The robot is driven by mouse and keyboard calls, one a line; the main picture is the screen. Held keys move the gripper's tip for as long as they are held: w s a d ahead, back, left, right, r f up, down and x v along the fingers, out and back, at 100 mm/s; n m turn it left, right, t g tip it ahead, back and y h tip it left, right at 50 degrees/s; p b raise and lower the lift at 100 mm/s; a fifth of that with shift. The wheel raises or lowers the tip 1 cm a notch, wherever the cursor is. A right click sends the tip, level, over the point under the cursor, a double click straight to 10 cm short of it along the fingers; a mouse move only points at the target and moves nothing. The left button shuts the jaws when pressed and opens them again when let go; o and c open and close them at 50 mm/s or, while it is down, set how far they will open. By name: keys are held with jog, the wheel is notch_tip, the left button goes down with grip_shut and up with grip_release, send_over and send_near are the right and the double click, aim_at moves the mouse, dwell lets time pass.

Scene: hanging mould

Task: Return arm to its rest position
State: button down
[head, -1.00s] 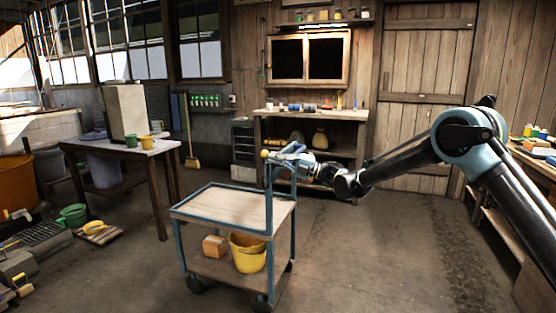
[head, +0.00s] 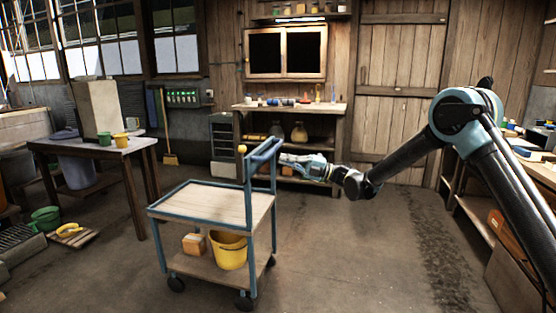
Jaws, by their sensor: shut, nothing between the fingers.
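My arm reaches in from the right edge, bent at a raised elbow. At its end, my gripper (head: 286,158) is shut and empty. It points left, just right of the blue upright handle frame of the cart (head: 210,203) in the picture. I cannot tell whether its fingertips touch the frame.
The cart carries a yellow bucket (head: 229,251) and a small box (head: 194,244) on its lower shelf. A table (head: 88,145) with mugs stands left, a workbench (head: 340,112) behind, and another bench (head: 478,207) right. Floor between the cart and right bench is clear.

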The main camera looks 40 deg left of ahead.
jog(key=shift+w+d+f, duration=0.1)
jog(key=shift+w+d, duration=0.25)
dwell(0.4)
